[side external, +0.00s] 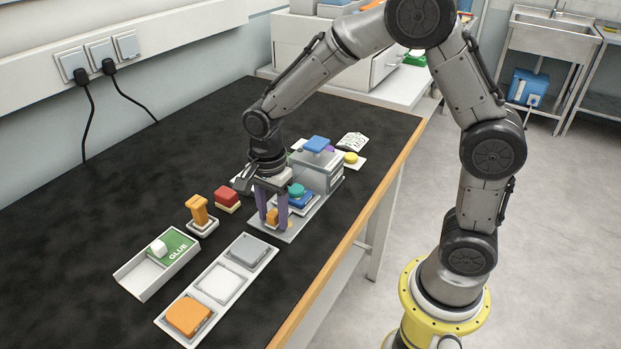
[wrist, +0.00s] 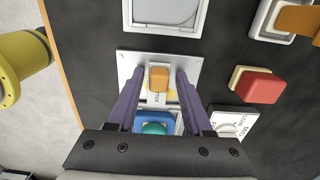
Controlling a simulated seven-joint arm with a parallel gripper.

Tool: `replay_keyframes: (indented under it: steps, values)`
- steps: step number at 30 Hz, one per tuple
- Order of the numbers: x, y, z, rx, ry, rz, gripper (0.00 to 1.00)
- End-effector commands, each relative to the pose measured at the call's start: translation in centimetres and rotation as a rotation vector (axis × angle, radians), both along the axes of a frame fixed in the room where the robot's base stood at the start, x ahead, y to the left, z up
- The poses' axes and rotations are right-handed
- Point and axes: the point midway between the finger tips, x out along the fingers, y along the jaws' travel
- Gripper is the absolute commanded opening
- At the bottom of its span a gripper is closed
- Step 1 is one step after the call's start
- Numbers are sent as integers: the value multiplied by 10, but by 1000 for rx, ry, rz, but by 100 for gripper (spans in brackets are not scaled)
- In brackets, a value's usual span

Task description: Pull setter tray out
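My gripper (side external: 272,213) points down with its two purple fingers apart, one on each side of a small orange handle (side external: 272,217). In the wrist view the gripper (wrist: 156,82) shows a gap between each finger and the orange handle (wrist: 158,76), so it is open and holds nothing. The handle appears to belong to the setter tray, whose pale labelled part (wrist: 157,97) shows partly between the fingers. A blue part (side external: 302,200) with a teal knob (side external: 296,189) is just behind the handle, toward the grey machine (side external: 320,172). The tray's inner end is hidden.
A long tray with three compartments (side external: 182,299) lies in front, with an orange pad (side external: 188,315). A glue tray (side external: 146,280), an orange stamp (side external: 198,211) and a red block (side external: 228,197) lie to the left. The wooden table edge (side external: 344,234) is close on the right.

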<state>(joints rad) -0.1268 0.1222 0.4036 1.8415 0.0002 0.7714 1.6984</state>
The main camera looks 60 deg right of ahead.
Motion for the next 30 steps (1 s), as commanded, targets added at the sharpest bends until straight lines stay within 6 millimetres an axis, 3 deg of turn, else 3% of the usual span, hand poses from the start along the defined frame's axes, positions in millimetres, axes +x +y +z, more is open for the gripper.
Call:
replay_keyframes:
  steps: [8, 30]
  values:
    - [0, 0, 3, 0, 0, 0, 50]
    - [0, 0, 56, 0, 0, 0, 50]
